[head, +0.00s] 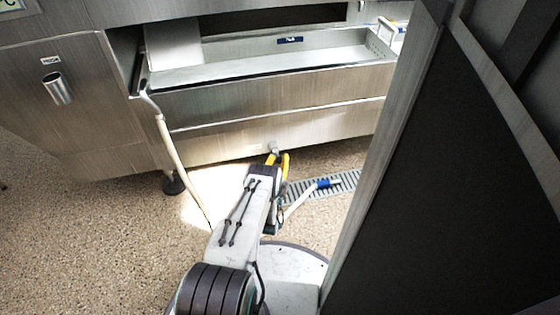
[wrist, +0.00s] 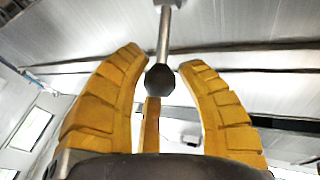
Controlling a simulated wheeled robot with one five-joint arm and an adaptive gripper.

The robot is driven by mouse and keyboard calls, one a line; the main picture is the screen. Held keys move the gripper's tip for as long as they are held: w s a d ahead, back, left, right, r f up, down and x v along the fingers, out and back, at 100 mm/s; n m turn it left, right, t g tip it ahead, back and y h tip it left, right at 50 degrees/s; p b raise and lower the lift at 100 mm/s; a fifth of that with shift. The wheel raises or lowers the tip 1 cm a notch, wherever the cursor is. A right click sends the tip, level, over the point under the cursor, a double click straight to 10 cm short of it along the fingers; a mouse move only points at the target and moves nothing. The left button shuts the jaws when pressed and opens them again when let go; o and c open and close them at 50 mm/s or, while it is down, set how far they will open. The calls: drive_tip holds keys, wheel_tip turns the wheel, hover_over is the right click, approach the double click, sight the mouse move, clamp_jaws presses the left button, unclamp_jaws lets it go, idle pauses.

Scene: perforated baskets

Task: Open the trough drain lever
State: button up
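The drain lever shows in the wrist view as a metal rod (wrist: 164,32) hanging from a bracket, with a dark ball knob (wrist: 160,78) at its lower end. In the head view the lever (head: 274,149) is small, low on the front of the steel trough (head: 300,74), and partly hidden by my gripper. My gripper (head: 278,159) has yellow fingers and points at it. In the wrist view my gripper (wrist: 162,58) is open, with the knob between its spread fingers. A gap shows on each side of the knob; I cannot tell whether the finger behind touches it.
A long pale-handled tool (head: 175,150) leans on the trough's left end. A blue-headed brush (head: 324,184) lies by the floor drain grate (head: 347,181). A large dark panel (head: 450,190) stands close on the right. Speckled floor (head: 90,230) is clear on the left.

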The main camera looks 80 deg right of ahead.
drive_tip(key=o, duration=0.4)
drive_tip(key=shift+r, duration=0.15)
drive_tip(key=shift+r, duration=4.9)
drive_tip(key=shift+c, duration=0.6)
